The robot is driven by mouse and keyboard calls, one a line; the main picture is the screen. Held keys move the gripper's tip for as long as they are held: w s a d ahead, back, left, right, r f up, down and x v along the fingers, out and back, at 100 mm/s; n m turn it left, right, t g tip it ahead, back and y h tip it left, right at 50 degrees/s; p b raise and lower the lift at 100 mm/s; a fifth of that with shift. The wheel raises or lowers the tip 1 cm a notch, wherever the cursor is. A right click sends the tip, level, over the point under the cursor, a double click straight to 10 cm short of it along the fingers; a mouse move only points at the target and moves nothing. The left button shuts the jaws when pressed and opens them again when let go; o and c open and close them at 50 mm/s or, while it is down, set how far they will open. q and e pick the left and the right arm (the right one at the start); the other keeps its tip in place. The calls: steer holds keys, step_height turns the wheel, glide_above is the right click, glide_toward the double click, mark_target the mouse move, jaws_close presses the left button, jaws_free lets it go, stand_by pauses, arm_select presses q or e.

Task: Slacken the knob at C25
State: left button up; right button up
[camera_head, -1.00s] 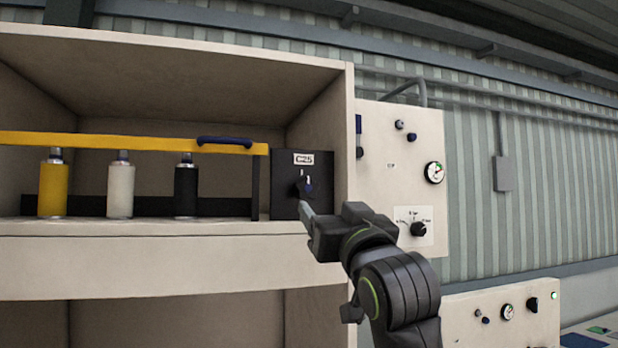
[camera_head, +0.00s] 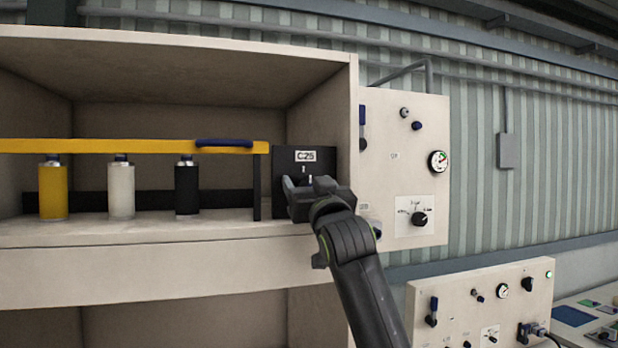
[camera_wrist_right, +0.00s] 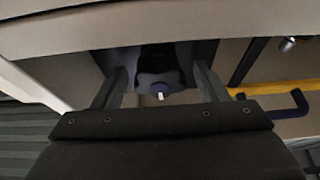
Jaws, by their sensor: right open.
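The black box (camera_head: 282,164) with the C25 label (camera_head: 306,156) stands at the right end of the shelf. Its knob is mostly hidden behind my right gripper in the head view; only a small white mark shows under the label. My right gripper (camera_head: 307,186) is right in front of the box. My left gripper is not in view.
A yellow bar (camera_head: 110,146) with a blue handle (camera_head: 223,142) runs above yellow, white and black bottles (camera_head: 187,190) left of the box. The cabinet's side wall (camera_head: 345,130) is close on the right. Beyond it stands a panel (camera_head: 385,170) with a gauge and dial.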

steer(key=c, duration=1)
